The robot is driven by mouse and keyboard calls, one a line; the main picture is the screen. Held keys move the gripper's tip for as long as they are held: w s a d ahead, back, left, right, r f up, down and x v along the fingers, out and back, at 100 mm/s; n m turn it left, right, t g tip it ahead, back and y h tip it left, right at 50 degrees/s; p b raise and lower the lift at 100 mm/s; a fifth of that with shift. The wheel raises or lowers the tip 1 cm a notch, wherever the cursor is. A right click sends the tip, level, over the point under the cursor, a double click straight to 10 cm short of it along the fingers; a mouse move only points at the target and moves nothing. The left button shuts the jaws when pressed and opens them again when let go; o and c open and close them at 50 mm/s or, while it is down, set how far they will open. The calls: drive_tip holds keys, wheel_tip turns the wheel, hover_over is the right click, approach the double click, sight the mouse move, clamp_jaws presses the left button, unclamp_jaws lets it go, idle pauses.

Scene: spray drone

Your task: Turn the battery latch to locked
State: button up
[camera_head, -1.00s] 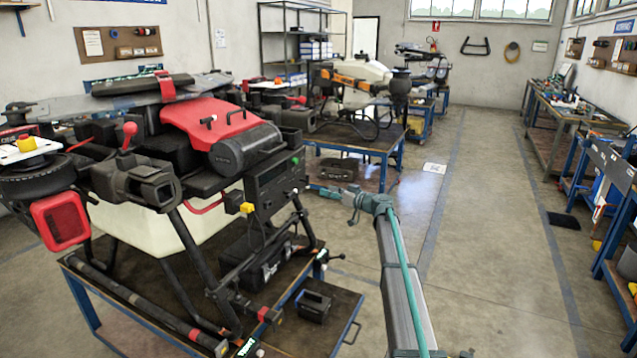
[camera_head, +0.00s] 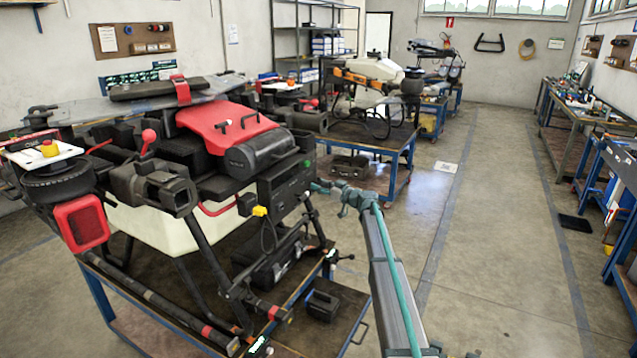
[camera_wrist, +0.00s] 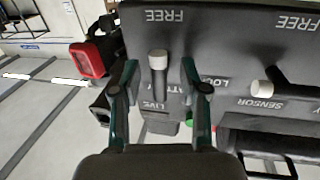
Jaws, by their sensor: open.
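The battery latch (camera_wrist: 158,60) is a small dark lever with a white tip on a dark panel (camera_wrist: 225,45) in the wrist view. The panel's lettering is upside down there. The lever points up the picture, its white tip towards the word FREE. My gripper (camera_wrist: 158,72) is open, one finger on each side of the lever; I cannot tell whether either touches it. BATTERY is partly hidden by the right finger. In the head view my gripper (camera_head: 318,186) is at the right side of the drone (camera_head: 225,130); the latch cannot be made out there.
A second white-tipped lever (camera_wrist: 262,88), marked SENSOR, sits right of the battery latch and points left. A red part (camera_wrist: 88,60) shows at the left. The drone stands on a blue-framed cart (camera_head: 100,290). Open floor (camera_head: 480,270) lies right of my arm.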

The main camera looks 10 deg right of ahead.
drive_tip(key=shift+w+a, duration=0.4)
drive_tip(key=shift+a, duration=0.05)
drive_tip(key=shift+c, duration=0.3)
clamp_jaws()
